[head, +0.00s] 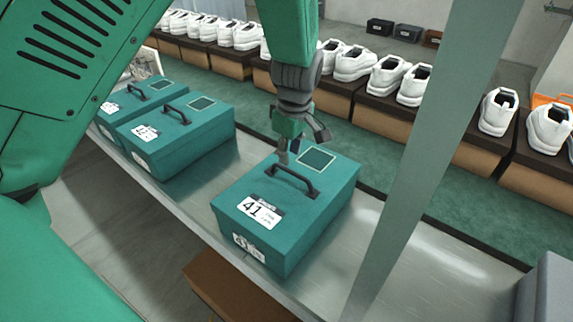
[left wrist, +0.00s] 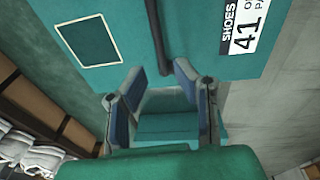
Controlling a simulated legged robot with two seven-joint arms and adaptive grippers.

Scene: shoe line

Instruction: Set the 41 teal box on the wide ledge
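The teal box marked 41 (head: 285,215) stands upright on a shiny metal ledge (head: 425,265), its dark handle (head: 293,180) on the lid and a white 41 label at its front. My left gripper (head: 303,143) is just above the lid, near the handle's far end. In the left wrist view the left gripper (left wrist: 160,76) has its two fingers apart, with the handle (left wrist: 155,35) ahead of the gap between them; I cannot tell whether they touch it. The box lid (left wrist: 195,60) fills much of that view. My right gripper is not in view.
Two more teal boxes (head: 178,140) (head: 125,100) stand on the ledge to the left. White shoes (head: 387,76) on brown boxes line the back. A slanted grey post (head: 425,150) crosses in front at right. A grey block (head: 548,290) is at lower right.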

